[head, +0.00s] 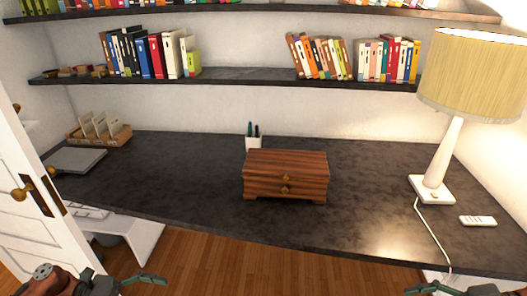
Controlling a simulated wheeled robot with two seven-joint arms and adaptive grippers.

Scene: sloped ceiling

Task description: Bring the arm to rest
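My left gripper (143,280) shows at the bottom left edge, over the floor in front of the desk. Only part of it is in the picture, and its second fingertip cannot be made out. My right gripper (432,288) shows at the bottom right edge, mostly cut off by the frame. Both are apart from the desk items. I see nothing held in the visible parts of either gripper.
A dark desk (190,187) carries a wooden drawer box (285,177), pen cup (253,142), lamp (447,150), remote (478,221), closed laptop (75,160) and wooden organizer (100,132). A white door (35,215) stands at left. Bookshelves (240,76) hang above. Wooden floor (240,268) lies in front.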

